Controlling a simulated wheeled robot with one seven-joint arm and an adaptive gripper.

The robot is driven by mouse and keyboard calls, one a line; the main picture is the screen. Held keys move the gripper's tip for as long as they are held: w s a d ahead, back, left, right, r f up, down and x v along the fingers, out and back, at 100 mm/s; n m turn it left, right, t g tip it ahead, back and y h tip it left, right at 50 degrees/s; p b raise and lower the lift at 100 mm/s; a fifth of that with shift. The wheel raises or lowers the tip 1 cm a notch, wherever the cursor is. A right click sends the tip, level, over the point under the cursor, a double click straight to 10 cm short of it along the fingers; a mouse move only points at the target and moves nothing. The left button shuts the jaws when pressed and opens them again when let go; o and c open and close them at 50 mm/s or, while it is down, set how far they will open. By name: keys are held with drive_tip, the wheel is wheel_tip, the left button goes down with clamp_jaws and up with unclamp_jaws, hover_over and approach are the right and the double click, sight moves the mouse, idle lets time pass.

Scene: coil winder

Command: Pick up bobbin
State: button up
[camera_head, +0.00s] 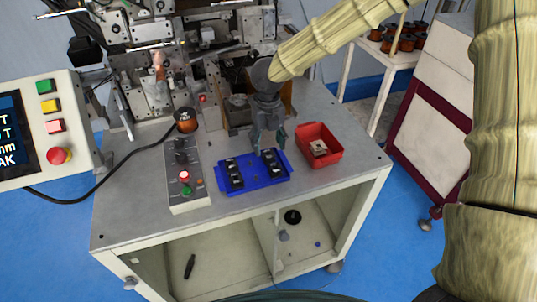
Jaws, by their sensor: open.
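A blue tray (253,186) lies on the grey tabletop with small dark pieces in it. One dark piece, which looks like a bobbin (235,179), is at its left side, and a similar one (270,162) is at its right side. They are too small to make out in detail. My gripper (270,141) points down, open and seemingly empty, at the far edge of the tray near the right piece. Its height above the tray is hard to tell.
A red bin (318,146) with a small pale item stands right of the tray. A control box (186,174) with buttons is on the left. The winding machine (150,75) rises behind. The tabletop's front right is clear. Copper spools (400,42) sit on a shelf at the back right.

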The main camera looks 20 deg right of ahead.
sight(269, 152)
drive_tip(key=shift+d+f+p, duration=0.1)
drive_tip(key=shift+f+p, duration=0.55)
drive_tip(key=shift+f, duration=1.4)
drive_tip(key=c, duration=0.8)
